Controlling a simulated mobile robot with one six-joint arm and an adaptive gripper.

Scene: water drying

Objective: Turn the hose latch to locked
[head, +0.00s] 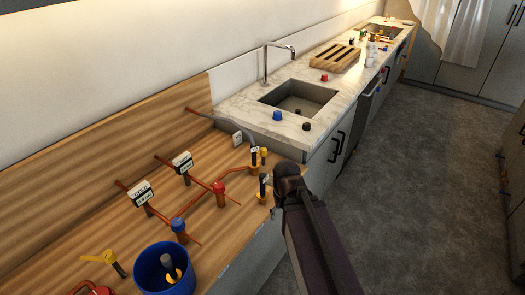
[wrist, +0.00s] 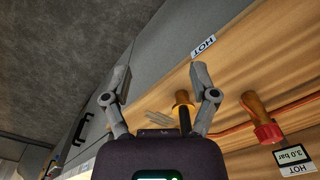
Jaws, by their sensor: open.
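My gripper (wrist: 161,75) is open and empty in the wrist view, tilted over the counter edge. A yellow-orange fitting with a dark stem (wrist: 182,101) shows beside the right finger, inside the gap. Contact is unclear. My arm covers part of this area in the head view.
Red (head: 219,189) and blue (head: 179,227) valves, orange pipes and two gauges (head: 182,161) (head: 141,192) stand to the left. A blue bucket (head: 147,276) is at front. A sink (head: 299,98) lies beyond. The grey floor (head: 410,190) is open at right.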

